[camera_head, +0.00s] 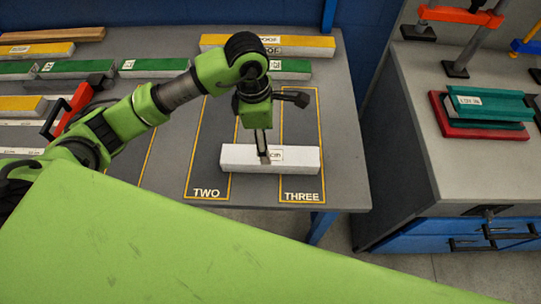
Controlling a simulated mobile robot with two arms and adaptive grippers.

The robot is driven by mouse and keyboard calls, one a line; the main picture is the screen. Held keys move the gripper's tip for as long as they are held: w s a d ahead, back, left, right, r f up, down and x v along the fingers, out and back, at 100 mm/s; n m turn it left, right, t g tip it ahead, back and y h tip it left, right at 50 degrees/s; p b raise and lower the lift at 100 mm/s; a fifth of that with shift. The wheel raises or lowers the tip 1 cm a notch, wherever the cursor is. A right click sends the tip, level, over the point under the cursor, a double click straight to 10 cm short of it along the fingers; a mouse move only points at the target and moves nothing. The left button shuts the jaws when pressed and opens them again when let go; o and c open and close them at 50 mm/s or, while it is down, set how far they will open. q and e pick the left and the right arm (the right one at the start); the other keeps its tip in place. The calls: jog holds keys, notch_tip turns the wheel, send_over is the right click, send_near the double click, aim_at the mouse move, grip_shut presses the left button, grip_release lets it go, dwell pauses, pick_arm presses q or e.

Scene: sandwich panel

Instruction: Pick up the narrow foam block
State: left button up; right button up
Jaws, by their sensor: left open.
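A long, narrow white block (299,165), which looks like the foam block, lies crosswise on the grey table, over the marked areas TWO and THREE. A small label on its front face is partly covered by my gripper. My left gripper (265,155) points down at the middle of the block, its fingers overlapping the block in the picture. It is open, and the fingers hide part of the block's middle. I cannot tell whether they touch it. My right gripper is not in view.
Yellow-topped (309,41) and green-topped blocks (155,64) lie at the back and left of the grey table (340,120). A red clamp (70,105) is behind my arm. A second bench on the right holds clamps and a red and green stack (490,105). The table's right edge is clear.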

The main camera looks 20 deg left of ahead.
pick_arm(q)
jog(key=f, duration=0.3)
jog(key=shift+d+f, duration=0.2)
jog(key=shift+d, duration=0.05)
jog(key=shift+f+p, duration=0.55)
jog(key=shift+p, duration=0.05)
jog(key=f, duration=0.1)
jog(key=f+p, duration=0.1)
jog(key=f, duration=0.1)
jog(key=shift+w+d+f, duration=0.15)
jog(key=shift+w+f, duration=0.05)
jog(key=shift+f, duration=0.45)
jog(key=c, duration=1.2)
